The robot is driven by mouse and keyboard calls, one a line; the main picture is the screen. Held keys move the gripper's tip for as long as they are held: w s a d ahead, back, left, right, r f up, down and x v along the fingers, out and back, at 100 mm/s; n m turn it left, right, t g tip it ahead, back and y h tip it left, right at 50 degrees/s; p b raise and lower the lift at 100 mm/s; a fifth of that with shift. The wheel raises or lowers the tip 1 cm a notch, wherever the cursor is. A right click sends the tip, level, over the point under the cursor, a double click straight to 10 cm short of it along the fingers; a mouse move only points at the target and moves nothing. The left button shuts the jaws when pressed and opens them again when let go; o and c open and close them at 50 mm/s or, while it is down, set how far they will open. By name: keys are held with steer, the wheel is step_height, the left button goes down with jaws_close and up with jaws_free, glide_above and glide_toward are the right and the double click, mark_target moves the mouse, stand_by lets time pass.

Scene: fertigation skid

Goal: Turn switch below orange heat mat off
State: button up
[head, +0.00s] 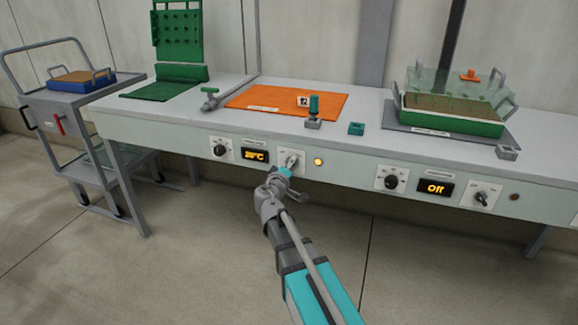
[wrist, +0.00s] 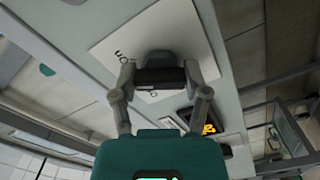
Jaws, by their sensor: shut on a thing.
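The orange heat mat (head: 262,101) lies on the bench top. On the bench's front panel below it is a switch on a white plate (head: 299,153), beside a lit amber lamp (head: 318,162) and a display (head: 255,156) that seems to read 26°C. My gripper (head: 288,168) is at this switch and partly hides it in the head view. In the wrist view my gripper (wrist: 160,76) is shut on the dark switch knob (wrist: 158,60), one finger on each side. Part of the plate's lettering shows there, but I cannot tell the knob's exact position.
A round dial (head: 220,149) sits left of the display. Farther right are another dial (head: 391,181), a display reading Off (head: 436,189), a second switch (head: 481,198) and an unlit lamp (head: 515,197). A trolley (head: 75,108) stands left. The floor in front is clear.

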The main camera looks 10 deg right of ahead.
steer(key=n, duration=0.7)
steer(key=shift+w+r, duration=0.1)
steer(key=n, duration=0.4)
steer(key=shift+n, duration=1.9)
steer(key=o, duration=1.2)
steer(key=shift+c, duration=0.2)
steer(key=v, duration=1.2)
